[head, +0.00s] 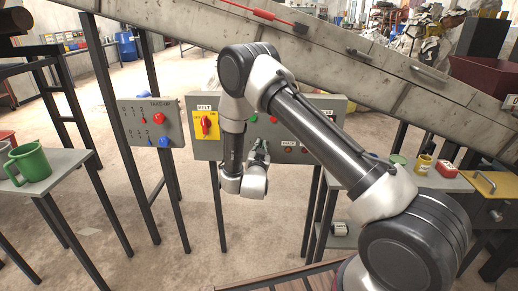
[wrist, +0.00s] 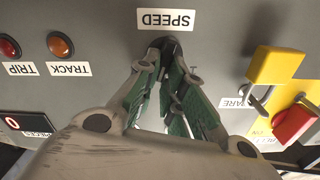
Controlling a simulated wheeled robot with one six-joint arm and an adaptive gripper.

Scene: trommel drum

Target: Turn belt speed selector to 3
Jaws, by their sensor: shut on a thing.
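The belt speed selector (wrist: 165,42) is a dark knob under the upside-down SPEED label (wrist: 166,19) in the wrist view. My gripper (wrist: 164,62) is shut on it, with a green-padded finger on each side. The fingers hide most of the knob, so its pointer and any numbers cannot be read. In the head view my gripper (head: 261,152) is at the grey control panel (head: 333,152), where my arm covers much of the middle and the selector cannot be made out.
The panel carries a red switch on a yellow plate (head: 206,125) at its left. The wrist view shows a red lamp (wrist: 9,46), an orange lamp (wrist: 60,45) and a yellow block (wrist: 275,65) near the fingers. A TAKE-UP panel (head: 136,137) stands to the left.

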